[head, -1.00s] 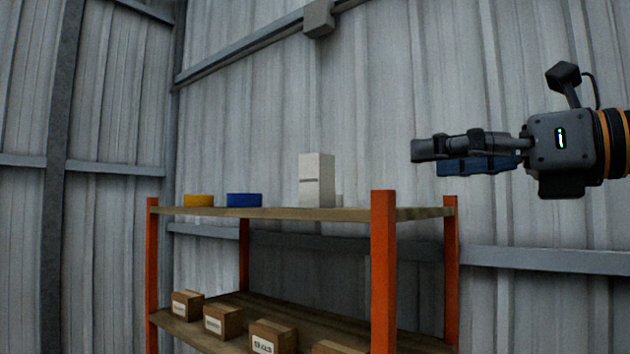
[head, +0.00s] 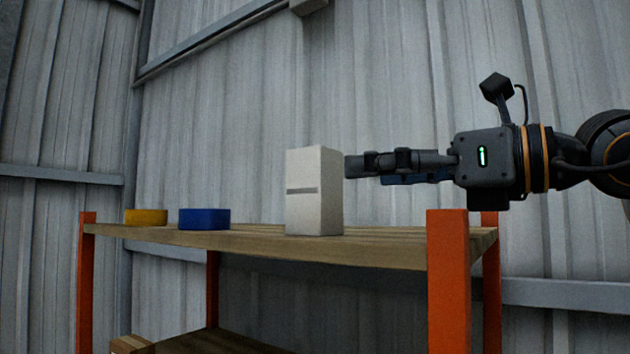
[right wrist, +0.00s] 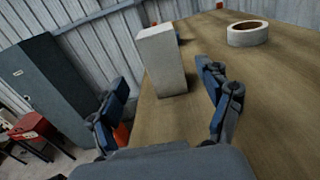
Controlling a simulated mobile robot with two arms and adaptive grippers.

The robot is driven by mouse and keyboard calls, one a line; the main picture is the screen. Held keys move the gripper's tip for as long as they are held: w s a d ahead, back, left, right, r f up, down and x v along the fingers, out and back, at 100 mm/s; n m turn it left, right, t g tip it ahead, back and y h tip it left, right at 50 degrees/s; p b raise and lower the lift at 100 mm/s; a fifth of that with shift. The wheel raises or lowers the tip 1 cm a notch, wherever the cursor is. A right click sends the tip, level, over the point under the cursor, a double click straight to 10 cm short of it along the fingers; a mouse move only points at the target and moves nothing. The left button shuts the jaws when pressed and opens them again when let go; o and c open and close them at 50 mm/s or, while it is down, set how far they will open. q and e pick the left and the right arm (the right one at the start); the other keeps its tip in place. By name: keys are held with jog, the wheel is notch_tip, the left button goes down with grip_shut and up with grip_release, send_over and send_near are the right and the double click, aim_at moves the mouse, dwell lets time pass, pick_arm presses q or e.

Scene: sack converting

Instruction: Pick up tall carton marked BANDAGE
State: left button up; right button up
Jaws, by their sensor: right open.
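A tall white carton (head: 314,192) stands upright on the top shelf board, with a grey stripe on its front; no lettering is legible. My right gripper (head: 352,166) is to the right of the carton's upper part in the head view. I cannot tell from the head view whether a fingertip touches the carton. My left gripper is not in view.
The wooden top shelf (head: 250,243) has orange posts (head: 448,285). A blue box (head: 204,219) and a yellow item (head: 146,217) stand left of the carton. A white ring-shaped roll (right wrist: 248,34) lies on the board. A grey cabinet (right wrist: 45,85) stands beyond the shelf edge.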

aim_at(334, 175)
jog(key=x, duration=0.4)
jog(key=shift+w+f+p, duration=0.15)
jog(key=shift+w+p, duration=0.15)
jog(key=shift+p, duration=0.1)
jog(key=shift+p+x, duration=1.1)
jog(key=shift+x, duration=0.05)
jog(key=p+x, duration=0.1)
jog(key=x, duration=0.2)
jog(key=shift+s+a, duration=0.1)
jog(key=shift+s, duration=0.15)
jog(key=shift+w+a, duration=0.1)
jog(key=shift+w, duration=0.05)
jog(key=shift+f, duration=0.1)
jog(key=shift+c, duration=0.2)
jog(key=shift+d, duration=0.25)
jog(key=c, duration=0.7)
jog(key=shift+a, duration=0.1)
jog(key=c, duration=0.5)
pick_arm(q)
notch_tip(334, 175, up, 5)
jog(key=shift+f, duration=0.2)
